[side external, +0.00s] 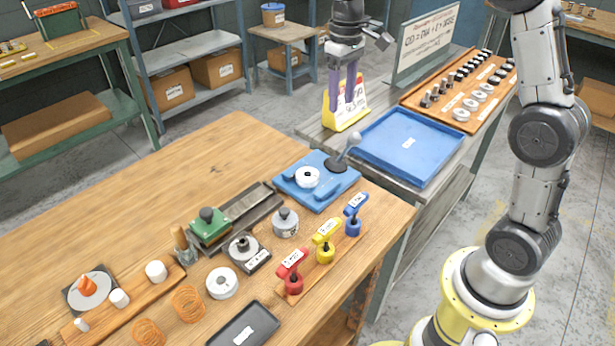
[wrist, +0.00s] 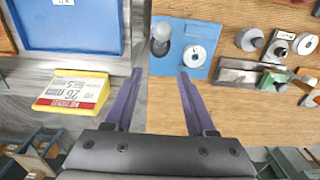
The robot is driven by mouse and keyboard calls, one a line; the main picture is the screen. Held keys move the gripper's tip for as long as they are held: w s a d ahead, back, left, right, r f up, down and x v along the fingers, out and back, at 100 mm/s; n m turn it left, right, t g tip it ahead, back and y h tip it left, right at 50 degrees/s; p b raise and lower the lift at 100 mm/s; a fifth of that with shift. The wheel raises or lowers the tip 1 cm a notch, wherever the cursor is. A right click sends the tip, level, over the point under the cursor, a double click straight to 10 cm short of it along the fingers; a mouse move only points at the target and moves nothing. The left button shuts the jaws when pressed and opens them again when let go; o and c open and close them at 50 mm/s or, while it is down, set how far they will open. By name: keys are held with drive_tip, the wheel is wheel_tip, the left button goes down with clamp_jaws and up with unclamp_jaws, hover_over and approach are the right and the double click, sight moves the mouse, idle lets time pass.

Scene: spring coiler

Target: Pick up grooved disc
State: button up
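I cannot tell for sure which round part is the grooved disc. A white disc with a dark centre hole (side external: 307,177) sits on the blue lever fixture (side external: 318,195); it also shows in the wrist view (wrist: 195,56). Another white disc (side external: 221,283) lies on the wooden bench and shows at the right of the wrist view (wrist: 305,44). Several pale and dark discs (side external: 470,103) lie on the brown board (side external: 425,92) on the far grey table. My gripper (wrist: 160,71) is open and empty, its purple fingers pointing down, above and apart from the yellow sign.
Red (side external: 292,270), yellow (side external: 326,240) and blue (side external: 355,213) handled tools stand at the bench's right edge. The bench's back left is clear.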

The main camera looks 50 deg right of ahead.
drive_tip(key=o, duration=0.6)
hover_over(308, 170)
drive_tip(key=s+a, duration=0.1)
drive_tip(key=s, duration=0.1)
drive_tip(key=f, duration=1)
drive_tip(key=shift+w+a+f, duration=0.15)
drive_tip(key=shift+w+f, duration=0.05)
drive_tip(key=shift+f, duration=0.2)
drive_tip(key=shift+w+f, duration=0.2)
drive_tip(key=shift+f, duration=1.25)
drive_tip(key=shift+w+f, duration=0.15)
drive_tip(key=shift+f, duration=1.3)
